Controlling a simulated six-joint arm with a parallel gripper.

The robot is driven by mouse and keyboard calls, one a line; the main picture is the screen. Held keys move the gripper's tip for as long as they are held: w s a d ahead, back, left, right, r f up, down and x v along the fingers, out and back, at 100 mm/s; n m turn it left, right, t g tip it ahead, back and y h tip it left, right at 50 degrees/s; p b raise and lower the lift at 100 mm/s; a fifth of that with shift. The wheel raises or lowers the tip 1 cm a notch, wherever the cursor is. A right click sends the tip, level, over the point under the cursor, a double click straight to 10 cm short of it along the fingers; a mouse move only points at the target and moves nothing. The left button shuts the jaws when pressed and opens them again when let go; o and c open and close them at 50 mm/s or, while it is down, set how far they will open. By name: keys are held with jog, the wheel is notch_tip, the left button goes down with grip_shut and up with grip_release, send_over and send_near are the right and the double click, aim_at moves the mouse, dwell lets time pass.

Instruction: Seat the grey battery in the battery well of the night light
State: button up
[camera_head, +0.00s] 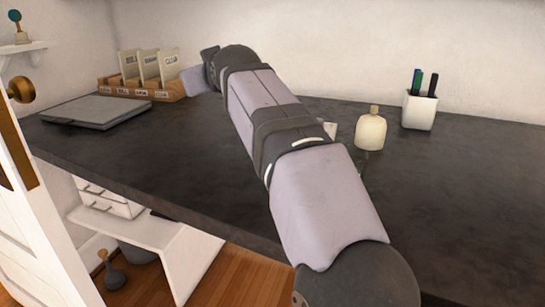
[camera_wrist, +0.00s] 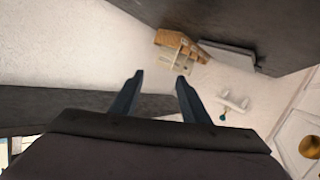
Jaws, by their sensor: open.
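My gripper (camera_wrist: 159,80) shows in the wrist view with its two dark fingers apart and nothing between them. It points toward the pale wall, away from the open worktop. In the head view my arm crosses the middle of the picture and the fingers cannot be seen. I cannot make out the grey battery in either view. No battery well shows either. A cream rounded body with a tan top (camera_head: 370,130) stands upright on the worktop, right of my arm; I cannot tell whether it is the night light. A small white thing (camera_head: 330,130) is partly hidden behind my arm.
The dark worktop (camera_head: 470,165) is clear at the right. A white pen cup (camera_head: 420,108) stands near the wall. A wooden card rack (camera_head: 145,88) and a closed grey laptop-like slab (camera_head: 98,111) are at the left.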

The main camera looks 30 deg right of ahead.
jog(key=d+r+m+g+h+p, duration=0.2)
jog(key=d+m+g+h+p, duration=0.15)
jog(key=d+p, duration=1.1)
jog(key=s+a+f+m+g+y+p, duration=0.1)
jog(key=s+a+f+g+y+p, duration=0.35)
jog(key=p, duration=1.35)
jog(key=s+a+g+p, duration=0.1)
jog(key=s+g+p, duration=0.1)
jog(key=s+p, duration=0.2)
jog(key=s+a+g+p, duration=0.1)
jog(key=s+g+p, duration=0.1)
jog(key=s+p, duration=0.3)
jog(key=s+a+f+g+p, duration=0.1)
jog(key=s+g+p, duration=0.2)
jog(key=s+p, duration=0.2)
jog(key=shift+s+m+p, duration=0.1)
jog(key=shift+m+p, duration=0.15)
jog(key=shift+p, duration=0.95)
jog(key=shift+s+a+g+p, duration=0.15)
jog(key=shift+s+g+p, duration=0.2)
jog(key=shift+s, duration=0.2)
jog(key=shift+s+f, duration=0.1)
jog(key=shift+f, duration=0.2)
jog(key=shift+w+f+p, duration=0.15)
jog(key=shift+f+p, duration=0.5)
jog(key=shift+f, duration=1.1)
jog(key=shift+w+f+p, duration=0.15)
jog(key=shift+f+p, duration=0.5)
jog(key=shift+f, duration=1.05)
grip_shut()
